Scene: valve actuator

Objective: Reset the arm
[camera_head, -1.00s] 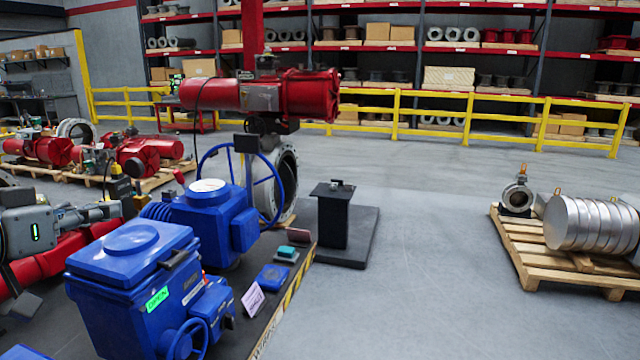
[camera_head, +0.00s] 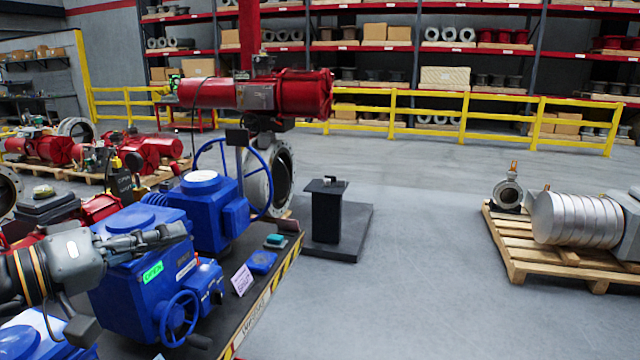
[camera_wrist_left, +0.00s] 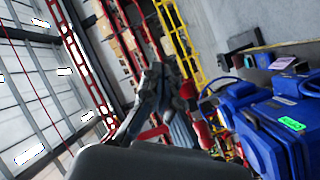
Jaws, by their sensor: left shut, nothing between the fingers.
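My left gripper (camera_head: 178,232) reaches in from the left in the head view, in front of the near blue actuator (camera_head: 135,275). Its fingers are shut and hold nothing. In the left wrist view the gripper (camera_wrist_left: 158,82) points away from the camera, and the blue actuator with its green OPEN tag (camera_wrist_left: 291,123) lies to its right. From the head view I cannot tell whether the gripper touches the actuator's top. My right gripper is in neither view.
A second blue actuator (camera_head: 215,215) and a red valve actuator (camera_head: 255,93) stand beyond. A black pedestal (camera_head: 326,215) stands right of the bench. A pallet (camera_head: 525,250) with metal parts is at right. Yellow railing (camera_head: 390,112) crosses behind. Middle floor is clear.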

